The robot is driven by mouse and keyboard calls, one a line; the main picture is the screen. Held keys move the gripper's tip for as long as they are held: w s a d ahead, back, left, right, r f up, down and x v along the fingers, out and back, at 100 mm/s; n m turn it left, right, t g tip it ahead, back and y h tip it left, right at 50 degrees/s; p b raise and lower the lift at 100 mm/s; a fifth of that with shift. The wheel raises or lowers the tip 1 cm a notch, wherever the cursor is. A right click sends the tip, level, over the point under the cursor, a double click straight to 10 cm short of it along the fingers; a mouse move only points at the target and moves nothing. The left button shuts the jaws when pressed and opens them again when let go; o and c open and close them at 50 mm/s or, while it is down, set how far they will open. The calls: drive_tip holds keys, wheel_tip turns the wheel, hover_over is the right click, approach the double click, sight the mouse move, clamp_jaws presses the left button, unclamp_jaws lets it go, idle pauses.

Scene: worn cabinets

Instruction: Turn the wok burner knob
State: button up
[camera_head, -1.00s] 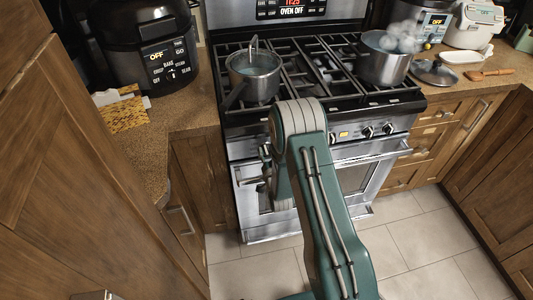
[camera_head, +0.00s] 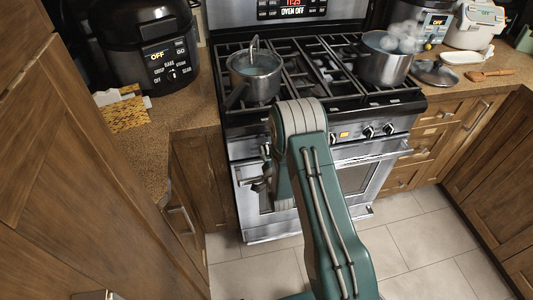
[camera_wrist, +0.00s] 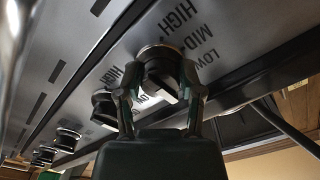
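In the wrist view, a round dark knob (camera_wrist: 161,72) with a metal ring sits on the stove's front panel, with LOW, MID and HIGH printed beside it. The two fingers of my gripper (camera_wrist: 160,84) stand on either side of this knob, their tips close to its edges. I cannot tell whether both touch it. In the head view, my gripper (camera_head: 262,172) is at the left part of the stove front (camera_head: 246,148), partly hidden by my green arm, which also covers part of the knob row. No label names the wok burner knob.
More knobs (camera_wrist: 105,105) line the panel in the wrist view; others (camera_head: 368,132) show right of my arm. A pot (camera_head: 256,82) stands on the left burners, and a steaming pot (camera_head: 385,62) on the right. Tall cabinets (camera_head: 75,160) close off the left; tiled floor is clear at right.

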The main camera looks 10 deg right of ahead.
drive_tip(key=o, duration=0.3)
drive_tip(key=shift+o, duration=0.2)
drive_tip(key=s, duration=1.2)
